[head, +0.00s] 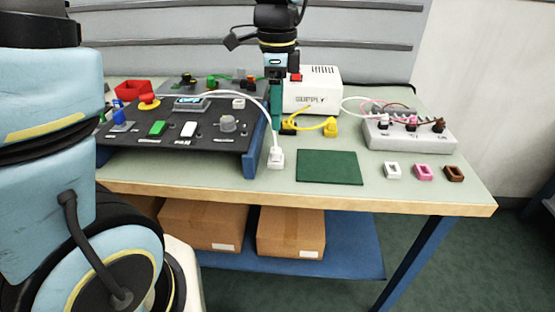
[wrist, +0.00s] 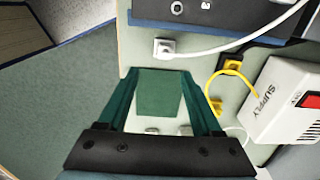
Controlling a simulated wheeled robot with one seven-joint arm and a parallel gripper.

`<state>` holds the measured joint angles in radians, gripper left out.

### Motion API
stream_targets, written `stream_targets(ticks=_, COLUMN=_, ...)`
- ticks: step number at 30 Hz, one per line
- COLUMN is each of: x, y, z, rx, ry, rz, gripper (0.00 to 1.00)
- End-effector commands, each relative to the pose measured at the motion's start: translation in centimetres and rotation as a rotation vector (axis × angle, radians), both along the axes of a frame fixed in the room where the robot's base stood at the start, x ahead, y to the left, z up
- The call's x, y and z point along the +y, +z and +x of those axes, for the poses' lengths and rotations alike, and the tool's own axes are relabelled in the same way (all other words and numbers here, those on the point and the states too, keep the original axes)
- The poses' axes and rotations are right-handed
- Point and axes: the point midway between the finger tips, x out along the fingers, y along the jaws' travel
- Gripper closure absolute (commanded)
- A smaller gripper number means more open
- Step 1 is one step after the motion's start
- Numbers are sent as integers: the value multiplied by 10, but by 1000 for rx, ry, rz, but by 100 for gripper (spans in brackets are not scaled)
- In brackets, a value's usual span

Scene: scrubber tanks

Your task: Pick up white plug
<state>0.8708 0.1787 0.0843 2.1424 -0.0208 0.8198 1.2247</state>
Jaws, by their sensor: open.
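A white plug (head: 276,158) on a white cable lies on the table between the control panel and the green mat, near the front edge. In the wrist view the white plug (wrist: 165,46) shows beyond my fingertips, its cable running off to the right. My gripper (head: 275,127) points down above the table, behind the plug in the head view, and looks apart from it. In the wrist view my gripper (wrist: 163,72) has its two green fingers spread with nothing held between them; the green mat (wrist: 160,95) shows through the gap.
The dark control panel (head: 190,139) stands to the left. A white supply box (head: 313,92) with a yellow cable is behind, and a grey socket strip (head: 408,136) is on the right. White, pink (head: 423,172) and brown blocks line the front right. The green mat is bare.

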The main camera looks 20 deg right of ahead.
Motion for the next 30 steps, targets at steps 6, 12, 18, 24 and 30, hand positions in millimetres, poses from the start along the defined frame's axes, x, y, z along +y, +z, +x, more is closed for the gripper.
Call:
stream_targets(ticks=6, x=-1, y=-33, z=-1, rx=5, ry=-12, rz=6, gripper=34)
stream_targets(ticks=12, x=-1, y=-51, z=0, rx=2, ry=-11, rz=3, gripper=34)
stream_targets(ticks=18, x=0, y=-69, z=4, rx=4, ry=-7, rz=5, gripper=34)
stream_targets(ticks=24, x=-1, y=-95, z=7, rx=5, ry=-9, rz=4, gripper=34)
stream_targets(ticks=30, x=-1, y=-104, z=8, rx=2, ry=-8, rz=1, gripper=34)
